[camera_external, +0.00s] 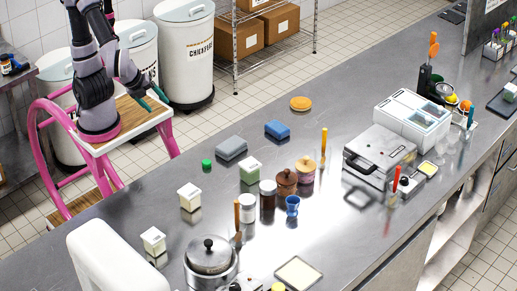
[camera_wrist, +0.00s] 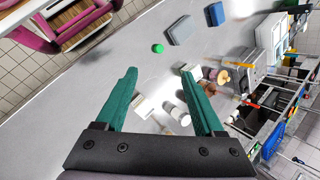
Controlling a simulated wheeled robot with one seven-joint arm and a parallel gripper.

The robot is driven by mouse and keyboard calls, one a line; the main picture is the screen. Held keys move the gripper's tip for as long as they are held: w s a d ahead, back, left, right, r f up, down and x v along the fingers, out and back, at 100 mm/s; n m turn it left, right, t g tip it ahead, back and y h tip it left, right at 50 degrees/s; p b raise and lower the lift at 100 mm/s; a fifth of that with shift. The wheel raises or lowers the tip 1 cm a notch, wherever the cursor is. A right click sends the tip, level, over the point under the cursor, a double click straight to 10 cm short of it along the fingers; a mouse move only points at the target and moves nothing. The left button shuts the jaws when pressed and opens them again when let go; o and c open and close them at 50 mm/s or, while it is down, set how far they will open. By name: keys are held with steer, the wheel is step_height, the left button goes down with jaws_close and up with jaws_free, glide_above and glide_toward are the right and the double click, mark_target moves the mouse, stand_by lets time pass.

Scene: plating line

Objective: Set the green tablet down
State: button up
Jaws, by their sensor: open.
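A small green tablet (camera_external: 207,164) lies on the steel counter (camera_external: 130,210), left of the grey block. In the wrist view the green tablet (camera_wrist: 158,48) lies on the counter beyond my fingertips and apart from them. My gripper (camera_external: 152,98) is at the left, near the wooden top of the pink-framed stand and well away from the tablet. In the wrist view my gripper (camera_wrist: 158,72) has its two green fingers spread wide, with nothing held between them.
A grey block (camera_external: 231,148) and a blue block (camera_external: 277,129) lie right of the tablet. Cartons (camera_external: 190,197), jars (camera_external: 268,194), a blue cup (camera_external: 292,206) and a steel pot (camera_external: 211,262) stand nearer the front.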

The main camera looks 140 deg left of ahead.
steer(key=s+d+r+n+t+h, duration=0.3)
steer(key=r+t, duration=0.3)
steer(key=r, duration=0.5)
steer(key=shift+s+d+h, duration=0.3)
steer(key=shift+d+h, duration=0.3)
steer(key=shift+d, duration=0.1)
